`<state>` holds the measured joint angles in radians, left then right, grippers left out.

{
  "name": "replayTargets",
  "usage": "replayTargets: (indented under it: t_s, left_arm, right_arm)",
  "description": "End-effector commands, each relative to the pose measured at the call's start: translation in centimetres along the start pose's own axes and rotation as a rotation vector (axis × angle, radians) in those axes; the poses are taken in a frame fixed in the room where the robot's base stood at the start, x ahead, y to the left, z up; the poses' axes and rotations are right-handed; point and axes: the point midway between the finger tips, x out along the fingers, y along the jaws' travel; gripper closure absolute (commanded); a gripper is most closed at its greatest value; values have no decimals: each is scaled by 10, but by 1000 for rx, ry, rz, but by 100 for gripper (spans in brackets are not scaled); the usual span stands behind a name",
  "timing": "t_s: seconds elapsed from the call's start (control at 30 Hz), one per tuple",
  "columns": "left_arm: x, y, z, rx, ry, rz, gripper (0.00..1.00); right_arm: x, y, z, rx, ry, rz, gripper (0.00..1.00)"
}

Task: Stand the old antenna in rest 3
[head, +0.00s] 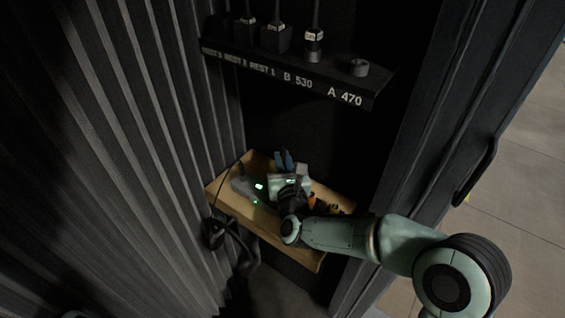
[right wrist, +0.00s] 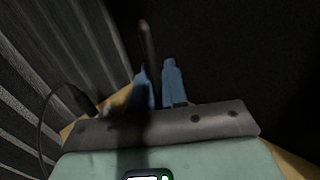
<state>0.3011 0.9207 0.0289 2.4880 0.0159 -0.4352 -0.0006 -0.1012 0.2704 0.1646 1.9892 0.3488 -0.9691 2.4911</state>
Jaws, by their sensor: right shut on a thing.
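My right gripper (head: 284,160) is low over the wooden ledge, its blue fingertips (right wrist: 159,88) pointing away from the wrist. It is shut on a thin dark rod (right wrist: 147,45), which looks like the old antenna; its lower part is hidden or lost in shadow. In the head view I cannot make out the rod against the dark back wall. The rests are on the dark shelf (head: 320,82) above, lettered REST 1 to REST 3 at its left end. The REST 3 lettering (head: 212,52) is at the far left, and its spot is too dark to read. My left gripper is not in view.
An empty ring socket (head: 359,67) is at A 470. The wooden ledge (head: 225,200) holds a grey device with green lights. A ribbed wall closes the left side.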

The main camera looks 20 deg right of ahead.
Motion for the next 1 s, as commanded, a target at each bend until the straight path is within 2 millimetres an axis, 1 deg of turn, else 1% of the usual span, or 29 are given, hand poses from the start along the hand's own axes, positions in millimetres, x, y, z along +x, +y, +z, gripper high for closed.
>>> replayTargets:
  t_s: [0.07, 0.3, 0.47, 0.5, 0.53, 0.57, 0.83, 0.93, 1.0]
  left_arm:
    - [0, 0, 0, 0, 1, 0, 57]
    - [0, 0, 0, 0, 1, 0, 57]
    - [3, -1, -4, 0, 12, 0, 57]
    - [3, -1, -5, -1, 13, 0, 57]
    - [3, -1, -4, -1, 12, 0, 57]
    - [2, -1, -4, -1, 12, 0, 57]
    - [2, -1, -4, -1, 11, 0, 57]
    - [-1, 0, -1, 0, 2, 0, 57]
    - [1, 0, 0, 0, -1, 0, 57]
  right_arm:
    - [0, 0, -3, -1, -1, 0, 100]
    - [0, 0, -2, 0, -2, 0, 100]
    - [0, 0, -4, 0, -2, 0, 100]
    - [0, 0, -4, 0, -1, 0, 77]
    - [0, 0, -4, 0, -1, 0, 67]
    - [0, 0, -4, 0, -1, 0, 61]
    - [0, 0, -3, 0, -1, 0, 61]
    - [0, 0, -1, 0, -1, 0, 61]
    - [-8, 0, -1, 0, -1, 1, 61]
